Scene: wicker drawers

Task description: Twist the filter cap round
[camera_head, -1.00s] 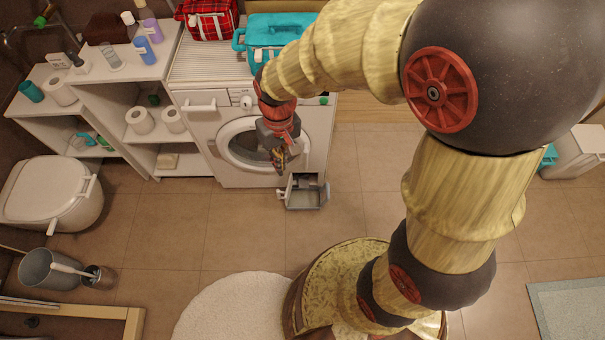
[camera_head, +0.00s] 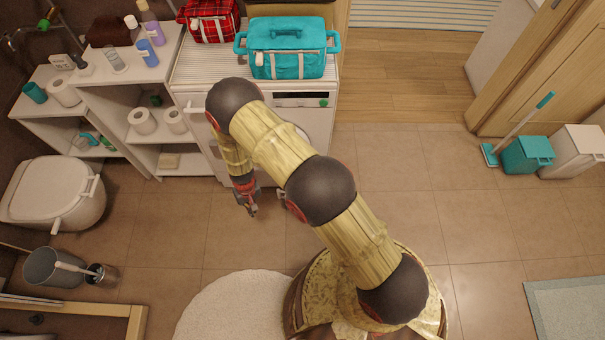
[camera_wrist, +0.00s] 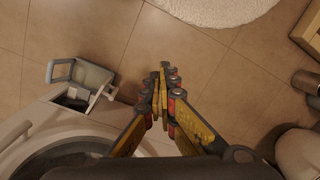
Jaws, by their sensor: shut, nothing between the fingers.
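The white washing machine (camera_head: 302,98) stands at the back, its front largely hidden by my arm in the head view. In the wrist view its edge and round door (camera_wrist: 70,155) fill the lower left. A small grey flap (camera_wrist: 92,75) hangs open there, beside a dark opening (camera_wrist: 74,101). I cannot make out the filter cap in that opening. In the head view my arm covers most of the flap. My gripper (camera_head: 253,212) points down in front of the machine. Its fingers (camera_wrist: 160,72) are shut and empty, to the right of the flap in the wrist view and apart from it.
A teal bag (camera_head: 288,40) and a red plaid bag (camera_head: 208,20) sit on the machine. A round white rug (camera_head: 235,310) lies in front.

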